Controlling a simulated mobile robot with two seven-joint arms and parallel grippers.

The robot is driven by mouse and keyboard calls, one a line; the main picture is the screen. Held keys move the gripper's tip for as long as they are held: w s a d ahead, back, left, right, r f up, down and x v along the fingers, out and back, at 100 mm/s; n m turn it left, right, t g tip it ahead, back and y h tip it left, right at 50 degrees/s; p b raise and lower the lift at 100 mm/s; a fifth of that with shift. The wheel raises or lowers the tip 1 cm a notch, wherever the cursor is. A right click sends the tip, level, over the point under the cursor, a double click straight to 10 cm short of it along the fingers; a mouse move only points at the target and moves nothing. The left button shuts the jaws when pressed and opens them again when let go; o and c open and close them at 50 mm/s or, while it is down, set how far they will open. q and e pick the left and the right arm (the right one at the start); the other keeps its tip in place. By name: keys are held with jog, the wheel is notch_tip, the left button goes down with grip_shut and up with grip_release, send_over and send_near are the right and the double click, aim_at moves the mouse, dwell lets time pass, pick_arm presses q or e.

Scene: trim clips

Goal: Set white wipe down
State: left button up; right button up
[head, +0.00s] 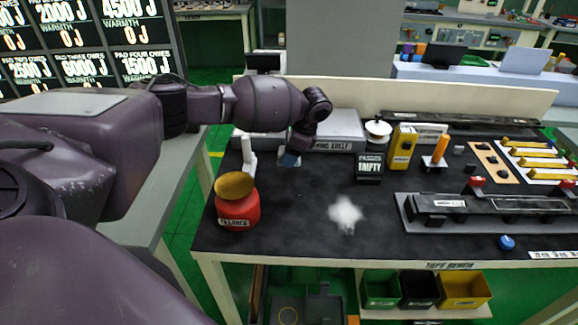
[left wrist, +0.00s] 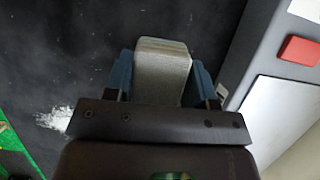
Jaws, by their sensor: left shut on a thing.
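My left gripper (head: 291,156) is over the back left of the black bench top, just in front of a grey-white flat case. In the left wrist view its two blue fingers (left wrist: 160,82) are shut on a pale grey-white block, the white wipe (left wrist: 162,66). The wipe sits between the fingers over the dark surface. I cannot tell whether it touches the bench. A white smudge (head: 345,213) lies on the bench top to the right and nearer the front; it also shows at the left edge of the left wrist view (left wrist: 55,119). My right gripper is not in view.
A red pot with a yellow-brown top (head: 237,206) stands at the bench's front left, with a white upright thing (head: 248,158) behind it. A spool (head: 378,130), yellow box (head: 401,148) and long grey fixture (head: 480,212) stand to the right. The bench's front middle is clear of objects.

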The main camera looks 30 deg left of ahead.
aim_at(289, 174)
pick_arm(q)
jog(key=shift+f, duration=2.2)
jog(key=shift+f+b, duration=0.2)
jog(key=shift+b, duration=0.1)
jog(key=o, duration=0.9)
jog(key=shift+r, duration=0.2)
jog(key=v, duration=1.2)
jog(key=shift+p, duration=0.4)
